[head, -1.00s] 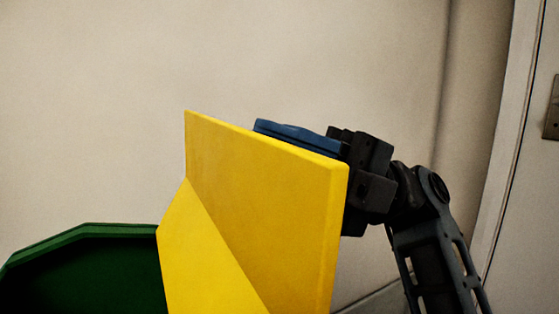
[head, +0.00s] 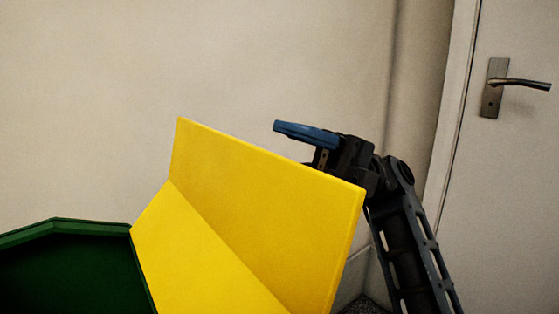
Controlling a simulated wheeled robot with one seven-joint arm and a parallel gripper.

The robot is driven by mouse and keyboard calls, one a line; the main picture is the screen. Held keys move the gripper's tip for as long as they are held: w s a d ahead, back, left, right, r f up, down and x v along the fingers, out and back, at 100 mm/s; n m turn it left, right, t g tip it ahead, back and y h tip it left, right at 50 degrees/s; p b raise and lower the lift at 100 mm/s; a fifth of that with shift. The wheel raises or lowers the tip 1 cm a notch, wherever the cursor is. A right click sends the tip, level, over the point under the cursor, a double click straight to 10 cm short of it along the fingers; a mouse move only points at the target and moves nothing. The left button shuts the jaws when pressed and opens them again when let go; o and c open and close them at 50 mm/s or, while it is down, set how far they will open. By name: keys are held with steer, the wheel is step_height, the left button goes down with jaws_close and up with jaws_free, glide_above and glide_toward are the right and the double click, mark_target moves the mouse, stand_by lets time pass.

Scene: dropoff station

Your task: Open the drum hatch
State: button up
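The yellow hatch (head: 270,205) stands raised and tilted at the centre of the head view. A second yellow face (head: 195,260) joins it at a crease on the lower left. The green drum (head: 70,222) fills the lower left, with a dark green inside. My gripper (head: 306,135) is behind the upper right part of the hatch. One blue finger shows above the hatch's top edge, pointing left. The other finger is hidden, so the opening between them cannot be seen. Whether my gripper touches the hatch cannot be told.
A plain beige wall (head: 200,60) stands behind the drum and hatch. A pale door (head: 510,190) with a metal handle (head: 520,84) is at the right, beyond my arm. Open air shows above the hatch.

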steer(key=shift+w+d+r, duration=0.1)
steer(key=shift+d+r, duration=0.05)
steer(key=shift+d, duration=0.1)
steer(key=f+b+v, duration=0.1)
steer(key=b+v, duration=0.7)
steer(key=shift+f, duration=0.5)
steer(key=shift+a, duration=0.15)
steer(key=shift+f+b, duration=0.15)
steer(key=shift+b, duration=0.65)
steer(key=shift+c, duration=0.2)
